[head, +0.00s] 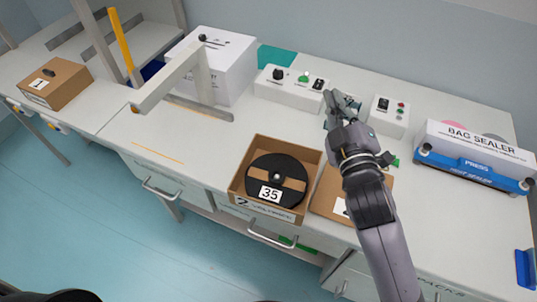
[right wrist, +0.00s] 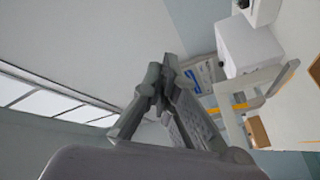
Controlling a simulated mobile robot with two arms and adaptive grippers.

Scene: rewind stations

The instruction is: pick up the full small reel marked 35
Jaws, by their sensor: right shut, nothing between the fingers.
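A black reel (head: 283,163) with a white label reading 35 lies flat in an open cardboard box (head: 312,160) at the front of the bench. Brown shows through gaps in its face, and a pale hub is at its centre. My right gripper (head: 344,102) is shut and empty, above the bench behind and to the right of that box. Its closed fingers also show in the right wrist view (right wrist: 168,75), pointing away from the reel. The reel is not in the right wrist view. My left gripper is out of view.
A second cardboard box (head: 327,194) stands right of the reel's box, partly hidden by my right arm. Control boxes (head: 290,84) and a bag sealer (head: 475,160) stand farther back and right. A white post with an arm (head: 203,80) rises at the left. Bench left of the reel is clear.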

